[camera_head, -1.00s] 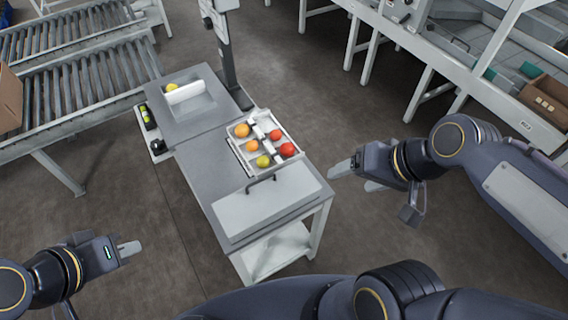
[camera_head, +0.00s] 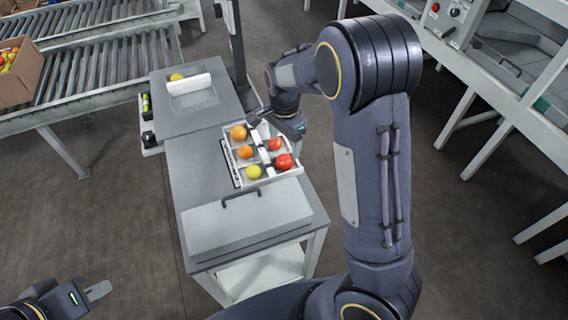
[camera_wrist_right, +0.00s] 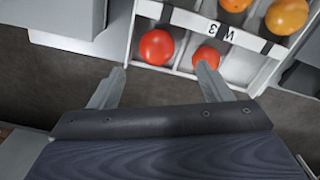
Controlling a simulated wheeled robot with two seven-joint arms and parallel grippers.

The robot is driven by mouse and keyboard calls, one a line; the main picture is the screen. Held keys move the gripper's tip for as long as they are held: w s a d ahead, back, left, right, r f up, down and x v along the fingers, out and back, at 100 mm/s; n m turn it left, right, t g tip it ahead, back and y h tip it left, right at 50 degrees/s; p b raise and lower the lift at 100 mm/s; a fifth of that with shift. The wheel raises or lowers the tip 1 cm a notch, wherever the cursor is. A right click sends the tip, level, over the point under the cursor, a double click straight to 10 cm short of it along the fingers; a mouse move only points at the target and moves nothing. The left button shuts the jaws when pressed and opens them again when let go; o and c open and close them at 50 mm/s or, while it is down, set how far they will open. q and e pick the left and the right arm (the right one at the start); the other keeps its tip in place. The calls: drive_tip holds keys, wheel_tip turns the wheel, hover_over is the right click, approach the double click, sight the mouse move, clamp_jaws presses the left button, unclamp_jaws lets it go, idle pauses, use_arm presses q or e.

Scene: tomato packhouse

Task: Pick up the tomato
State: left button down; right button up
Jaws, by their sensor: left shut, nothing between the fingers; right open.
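A tray (camera_head: 228,155) on the table holds several tomatoes in compartments. Two red tomatoes (camera_head: 275,144) (camera_head: 284,161) lie on its right side, two orange ones (camera_head: 238,132) (camera_head: 245,151) on its left, and a yellow one (camera_head: 253,171) at the near end. Another yellow tomato (camera_head: 176,77) lies by a white roll-like part on the rear surface. My right gripper (camera_head: 290,126) is over the tray's far right edge. In the right wrist view its open, empty fingers (camera_wrist_right: 158,82) point towards two red tomatoes (camera_wrist_right: 156,47) (camera_wrist_right: 206,57). My left gripper (camera_head: 98,291) is shut and empty, bottom left.
The table (camera_head: 190,185) has a pale panel with a dark handle (camera_head: 240,192) in front of the tray. A post (camera_head: 237,45) stands behind it. Roller conveyors (camera_head: 110,75) and a cardboard box (camera_head: 18,85) of tomatoes are on the left. White benches stand on the right.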

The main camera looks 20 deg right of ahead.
sight(284, 157)
drive_tip(key=f, duration=0.6)
drive_tip(key=shift+s+a+f+b, duration=0.1)
drive_tip(key=shift+s+f+b, duration=0.15)
drive_tip(key=shift+f+b, duration=0.15)
drive_tip(key=c, duration=0.8)
